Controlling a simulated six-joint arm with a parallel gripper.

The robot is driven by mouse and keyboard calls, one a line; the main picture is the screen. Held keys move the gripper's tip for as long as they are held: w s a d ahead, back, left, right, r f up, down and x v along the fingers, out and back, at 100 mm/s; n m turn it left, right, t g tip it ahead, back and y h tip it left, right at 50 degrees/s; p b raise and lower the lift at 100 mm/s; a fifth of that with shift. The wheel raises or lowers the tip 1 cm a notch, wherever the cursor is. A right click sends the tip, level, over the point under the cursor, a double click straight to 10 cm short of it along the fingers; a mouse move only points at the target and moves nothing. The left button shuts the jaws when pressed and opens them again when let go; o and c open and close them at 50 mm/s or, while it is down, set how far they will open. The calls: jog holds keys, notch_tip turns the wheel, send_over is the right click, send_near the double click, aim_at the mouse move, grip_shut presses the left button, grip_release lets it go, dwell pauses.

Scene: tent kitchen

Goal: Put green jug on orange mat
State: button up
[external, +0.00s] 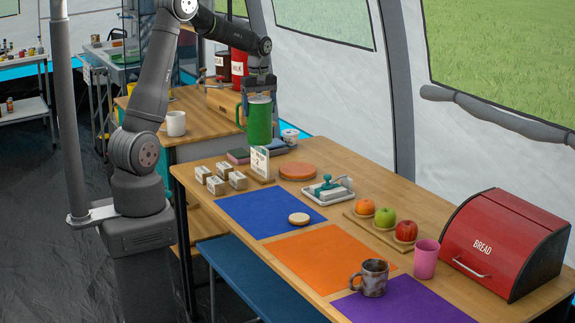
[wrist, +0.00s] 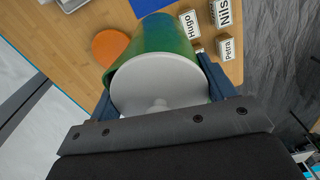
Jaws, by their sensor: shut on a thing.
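The green jug (external: 259,121) is held upright in the air by my gripper (external: 259,92), above the far end of the table. In the wrist view the jug (wrist: 152,50) shows its pale round lid between my gripper's blue fingers (wrist: 160,90). The orange mat (external: 318,262) lies flat on the table between a blue mat (external: 258,212) and a purple mat (external: 405,303). The orange mat looks bare. The jug is well behind it in the external view.
A patterned mug (external: 371,278) stands near the orange mat's right corner, with a pink cup (external: 425,259) beyond. Fruit on a board (external: 375,232), a teal stamp-like tool (external: 326,187), name blocks (external: 216,185) and a red bread box (external: 505,243) stand around.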

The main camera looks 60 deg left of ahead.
jog(key=d+m, duration=0.7)
jog(key=d, duration=2.4)
jog(key=s+d+m, duration=0.3)
jog(key=s+d, duration=0.6)
jog(key=d, duration=0.2)
jog(key=s+d+m, duration=0.3)
jog(key=s+d, duration=0.5)
jog(key=d, duration=0.3)
jog(key=w+a+f, duration=0.2)
jog(key=w+f, duration=0.3)
jog(key=f, duration=0.3)
jog(key=w+a+f, duration=0.3)
jog(key=w+f, duration=0.2)
jog(key=f, duration=0.3)
jog(key=shift+w, duration=0.15)
jog(key=shift+a+f, duration=0.1)
jog(key=shift+f, duration=0.05)
